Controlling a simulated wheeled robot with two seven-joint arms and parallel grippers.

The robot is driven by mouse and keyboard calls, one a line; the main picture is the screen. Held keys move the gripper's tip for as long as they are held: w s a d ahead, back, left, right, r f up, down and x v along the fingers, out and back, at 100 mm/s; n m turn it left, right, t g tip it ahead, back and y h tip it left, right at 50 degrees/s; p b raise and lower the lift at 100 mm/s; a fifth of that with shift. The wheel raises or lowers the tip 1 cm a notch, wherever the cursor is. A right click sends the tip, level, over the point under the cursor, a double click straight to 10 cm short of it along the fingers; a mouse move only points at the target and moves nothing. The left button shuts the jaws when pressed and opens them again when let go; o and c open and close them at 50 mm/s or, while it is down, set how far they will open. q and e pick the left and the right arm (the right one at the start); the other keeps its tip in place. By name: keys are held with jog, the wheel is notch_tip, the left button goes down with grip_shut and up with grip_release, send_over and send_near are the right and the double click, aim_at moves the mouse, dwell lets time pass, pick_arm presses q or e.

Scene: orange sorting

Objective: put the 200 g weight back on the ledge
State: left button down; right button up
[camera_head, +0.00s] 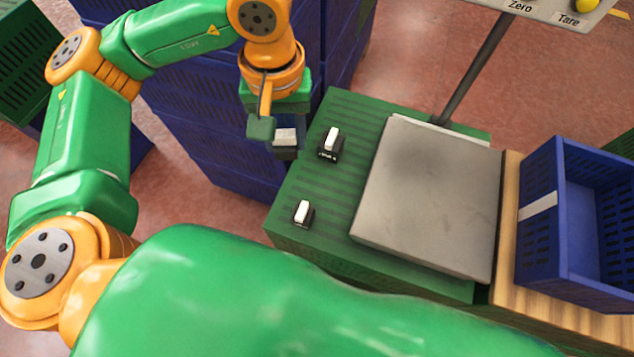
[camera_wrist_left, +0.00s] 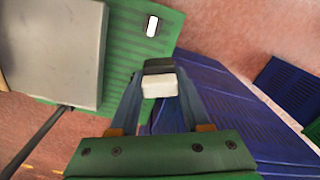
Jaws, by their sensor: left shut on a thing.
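My left gripper (camera_head: 271,130) is shut on a weight (camera_head: 286,136) with a pale top and darker body. The left wrist view shows this weight (camera_wrist_left: 159,86) between the fingers. Its marking cannot be read, so I cannot confirm it is the 200 g one. It is in the air at the left edge of the green ribbed ledge (camera_head: 320,190). On the ledge stand two white-topped dark weights, a farther one (camera_head: 331,139) and a nearer one (camera_head: 302,211). The left wrist view clearly shows one standing weight (camera_wrist_left: 153,26). My right gripper is out of view.
The grey scale plate (camera_head: 430,195) lies right of the ledge, with a dark pole (camera_head: 475,70) rising behind it to the display (camera_head: 545,10). A blue crate (camera_head: 545,215) stands at far right on wood. Blue crates (camera_head: 215,140) are stacked left of the ledge.

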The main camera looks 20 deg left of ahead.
pick_arm(q)
jog(key=n, duration=0.1)
jog(key=f+n, duration=0.1)
jog(key=n, duration=0.1)
jog(key=shift+w+d+f, duration=0.15)
jog(key=shift+d+f, duration=0.1)
jog(key=shift+d, duration=0.15)
jog(key=s+d+f+n+b, duration=0.1)
jog(key=d+f+n+b, duration=0.4)
jog(key=n, duration=1.1)
jog(key=s+d+f+n+b, duration=0.1)
jog(key=d+f+n, duration=0.65)
jog(key=n, duration=0.85)
jog(key=n+b, duration=0.1)
jog(key=b, duration=0.3)
send_over(318, 185)
jog(key=f, duration=0.8)
jog(key=shift+s+d+f, duration=0.15)
jog(key=shift+d+f, duration=0.05)
jog(key=f, duration=0.1)
jog(key=f+b, duration=0.1)
jog(key=f, duration=0.2)
jog(key=shift+w+a, duration=0.2)
jog(key=shift+a, duration=0.1)
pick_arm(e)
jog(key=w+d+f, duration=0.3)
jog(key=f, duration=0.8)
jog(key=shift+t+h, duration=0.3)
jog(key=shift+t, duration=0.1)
